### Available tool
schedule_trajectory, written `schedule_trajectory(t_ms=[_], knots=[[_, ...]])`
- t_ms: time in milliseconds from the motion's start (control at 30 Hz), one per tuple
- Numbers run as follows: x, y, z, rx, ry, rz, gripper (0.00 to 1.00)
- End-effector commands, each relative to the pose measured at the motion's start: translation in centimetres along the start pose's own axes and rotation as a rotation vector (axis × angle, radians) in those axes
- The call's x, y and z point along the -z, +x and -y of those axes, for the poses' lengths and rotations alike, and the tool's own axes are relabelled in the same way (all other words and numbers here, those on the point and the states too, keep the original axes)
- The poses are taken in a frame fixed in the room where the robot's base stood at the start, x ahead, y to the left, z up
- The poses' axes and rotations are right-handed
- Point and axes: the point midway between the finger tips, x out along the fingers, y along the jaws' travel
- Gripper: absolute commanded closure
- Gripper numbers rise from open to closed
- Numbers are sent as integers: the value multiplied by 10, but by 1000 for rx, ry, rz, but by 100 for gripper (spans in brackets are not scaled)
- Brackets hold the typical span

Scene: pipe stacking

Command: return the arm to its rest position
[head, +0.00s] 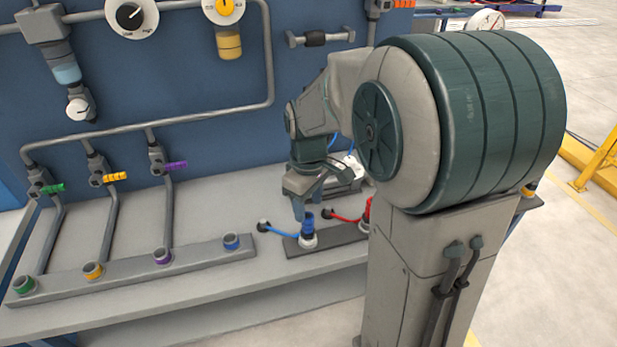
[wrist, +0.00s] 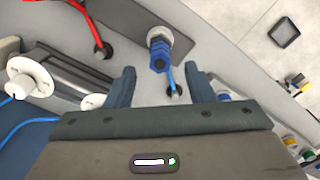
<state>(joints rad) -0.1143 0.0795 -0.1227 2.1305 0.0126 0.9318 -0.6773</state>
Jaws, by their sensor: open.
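My gripper (head: 304,197) is at the end of my arm, low over the bench. In the wrist view its two blue-grey fingers (wrist: 158,80) are spread apart with nothing between them. A blue connector (head: 308,224) stands upright in a white collar on a grey block, close by the fingertips. In the wrist view the blue connector (wrist: 159,52) lies just beyond the fingers, apart from them. In the head view the near finger overlaps the connector's left side. My bulky arm and column hide part of the bench on the right.
A blue cable (head: 284,231) runs from the connector to a black socket. A red connector (head: 367,208) and red cable (head: 345,217) are beside it. A rail (head: 130,270) with coloured ports lies at left. Pipes and gauges cover the blue panel (head: 190,60) behind.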

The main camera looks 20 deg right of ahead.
Motion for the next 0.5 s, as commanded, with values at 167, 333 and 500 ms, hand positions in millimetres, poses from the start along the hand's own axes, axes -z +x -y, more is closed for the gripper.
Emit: schedule_trajectory(t_ms=[167,333,500], knots=[[1,-44,-1,-4,-1,-4,51],[1,-71,0,-3,-1,-2,51],[0,-84,0,-1,0,-1,51]])
